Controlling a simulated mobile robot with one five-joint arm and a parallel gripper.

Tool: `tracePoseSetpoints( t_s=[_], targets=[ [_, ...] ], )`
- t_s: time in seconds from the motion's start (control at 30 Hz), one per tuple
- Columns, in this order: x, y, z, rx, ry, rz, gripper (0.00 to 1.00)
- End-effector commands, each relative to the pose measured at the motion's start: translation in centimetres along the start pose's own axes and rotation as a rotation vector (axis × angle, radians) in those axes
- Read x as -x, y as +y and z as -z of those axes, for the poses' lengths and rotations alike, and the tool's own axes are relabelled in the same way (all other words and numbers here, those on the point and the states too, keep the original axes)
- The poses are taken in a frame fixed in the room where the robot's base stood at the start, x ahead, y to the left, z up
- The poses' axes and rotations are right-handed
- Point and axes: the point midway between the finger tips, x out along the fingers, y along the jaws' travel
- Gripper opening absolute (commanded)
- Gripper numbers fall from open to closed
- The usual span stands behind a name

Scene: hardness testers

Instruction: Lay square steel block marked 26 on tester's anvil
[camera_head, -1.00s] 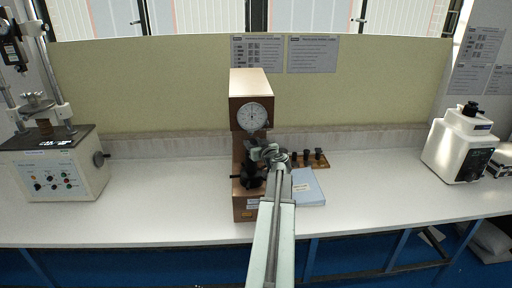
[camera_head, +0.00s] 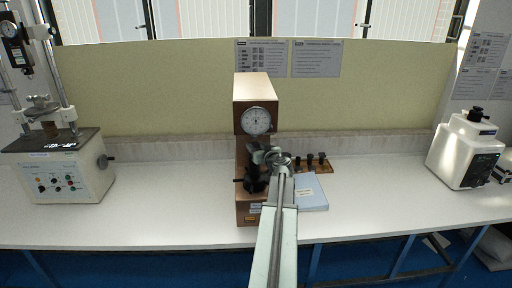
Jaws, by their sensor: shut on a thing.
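The tester (camera_head: 254,90) is a tall brown hardness tester with a round dial, standing at the middle of the bench. Its dark anvil and screw assembly (camera_head: 254,182) sits below the dial, partly covered by my arm's end. My gripper (camera_head: 272,156) is at the right side of the anvil area, at about its height. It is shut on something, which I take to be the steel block. The block is too small and hidden to make out, and its mark cannot be read. I cannot tell whether it touches the anvil.
A wooden rack (camera_head: 322,164) with several dark pieces stands right of the tester, behind a pale blue booklet (camera_head: 311,192). A test stand (camera_head: 62,178) is at far left and a white machine (camera_head: 464,150) at far right.

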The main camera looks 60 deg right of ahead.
Motion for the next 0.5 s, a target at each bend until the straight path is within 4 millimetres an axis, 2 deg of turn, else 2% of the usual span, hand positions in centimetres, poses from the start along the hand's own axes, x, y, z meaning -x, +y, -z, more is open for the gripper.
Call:
tracePoseSetpoints(
  t_s=[0.17,0.2,0.27,0.5],
  targets=[
    [-0.07,-0.04,-0.31,0.0,0.0,0.0,0.0],
    [-0.05,-0.04,-0.23,0.0,0.0,0.0,0.52],
    [-0.06,-0.05,-0.22,0.0,0.0,0.0,0.67],
    [-0.07,-0.09,-0.22,0.0,0.0,0.001,0.67]
  ],
)
